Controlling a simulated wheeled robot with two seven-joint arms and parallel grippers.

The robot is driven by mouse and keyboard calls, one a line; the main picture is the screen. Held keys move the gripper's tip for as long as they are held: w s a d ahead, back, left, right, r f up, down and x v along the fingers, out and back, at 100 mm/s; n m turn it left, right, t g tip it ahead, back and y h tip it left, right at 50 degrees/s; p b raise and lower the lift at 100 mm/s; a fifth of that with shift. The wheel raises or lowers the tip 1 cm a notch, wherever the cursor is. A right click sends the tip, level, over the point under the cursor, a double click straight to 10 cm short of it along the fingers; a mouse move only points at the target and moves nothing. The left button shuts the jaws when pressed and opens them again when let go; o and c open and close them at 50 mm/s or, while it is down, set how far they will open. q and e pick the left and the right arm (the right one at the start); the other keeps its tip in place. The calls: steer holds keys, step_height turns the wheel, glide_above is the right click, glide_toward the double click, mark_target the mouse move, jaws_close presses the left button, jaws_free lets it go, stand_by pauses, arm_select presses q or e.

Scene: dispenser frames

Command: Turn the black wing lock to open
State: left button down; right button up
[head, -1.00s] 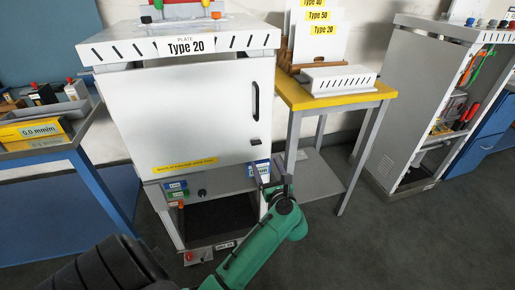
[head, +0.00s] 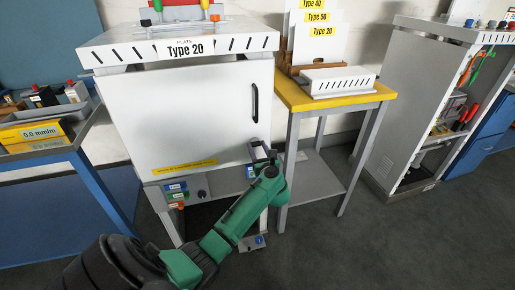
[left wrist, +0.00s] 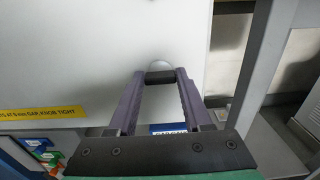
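The black wing lock (left wrist: 160,77) sits on the lower right of the white cabinet door, with a pale round plate behind it in the left wrist view. It appears there as a short black bar lying crosswise between my fingertips. My left gripper (left wrist: 161,75) has its two fingers well apart, one on each side of the lock; I cannot tell whether they touch it. In the head view my left gripper (head: 262,148) is at the door's lower right corner and hides the lock. My right gripper is not in view.
The white door (head: 190,115) has a black handle (head: 255,102) above my gripper and a yellow label strip (head: 184,166) low down. A yellow-topped table (head: 335,100) stands close on the right. A blue-framed bench (head: 100,195) stands left.

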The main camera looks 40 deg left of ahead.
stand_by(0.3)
arm_select(q)
steer(key=m+p, duration=0.3)
steer(key=shift+d+r+m, duration=0.1)
steer(key=shift+d+m, duration=0.05)
steer(key=shift+m, duration=0.25)
steer(key=m+p, duration=0.2)
steer(key=m, duration=0.2)
steer(key=shift+w+p, duration=0.1)
steer(key=shift+p, duration=0.2)
steer(key=m+p, duration=0.2)
steer(key=m, duration=0.3)
steer(key=shift+m, duration=0.4)
steer(key=m, duration=0.2)
steer(key=m+p, duration=0.1)
steer(key=m, duration=0.1)
steer(key=shift+f, duration=0.3)
steer(key=shift+m, duration=0.3)
steer(key=shift+c, duration=1.6)
jaws_free()
